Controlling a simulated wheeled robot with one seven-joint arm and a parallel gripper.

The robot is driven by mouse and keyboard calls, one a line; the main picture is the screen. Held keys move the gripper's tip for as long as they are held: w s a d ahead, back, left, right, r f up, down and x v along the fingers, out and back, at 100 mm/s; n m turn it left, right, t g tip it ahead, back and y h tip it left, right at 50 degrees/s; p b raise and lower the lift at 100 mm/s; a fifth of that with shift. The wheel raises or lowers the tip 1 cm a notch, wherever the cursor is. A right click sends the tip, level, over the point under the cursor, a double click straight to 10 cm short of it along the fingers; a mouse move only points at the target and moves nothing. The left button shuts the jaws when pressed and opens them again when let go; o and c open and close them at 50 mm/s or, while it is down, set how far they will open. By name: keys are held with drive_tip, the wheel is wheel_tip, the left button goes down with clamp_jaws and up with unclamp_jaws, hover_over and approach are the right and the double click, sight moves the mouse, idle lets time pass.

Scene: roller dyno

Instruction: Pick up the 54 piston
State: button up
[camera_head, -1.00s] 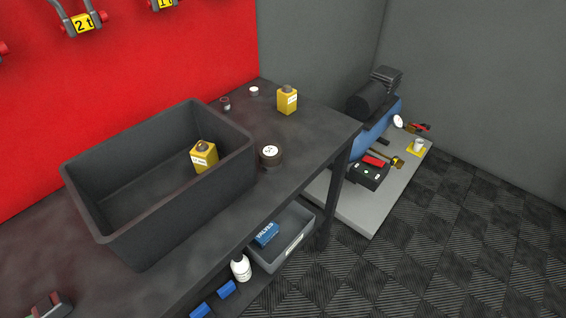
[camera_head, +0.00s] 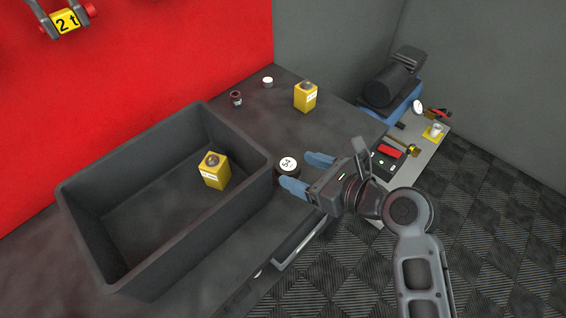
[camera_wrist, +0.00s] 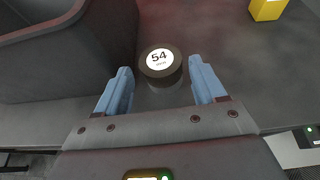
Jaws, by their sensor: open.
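The 54 piston (camera_head: 288,165) is a short dark cylinder with a white round label on top, standing upright on the dark bench beside the right end of the black bin. It also shows in the wrist view (camera_wrist: 160,64), its label reading 54. My gripper (camera_head: 306,172) is open, with blue fingers pointing at the piston from the right. In the wrist view the gripper (camera_wrist: 162,84) has its fingertips on either side of the piston's near part, with a gap on each side. The gripper holds nothing.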

sight(282, 163)
drive_tip(key=x, duration=0.6)
drive_tip(key=shift+w+a+f, duration=0.2)
drive_tip(key=shift+c, duration=0.2)
drive_tip(key=c, duration=0.8)
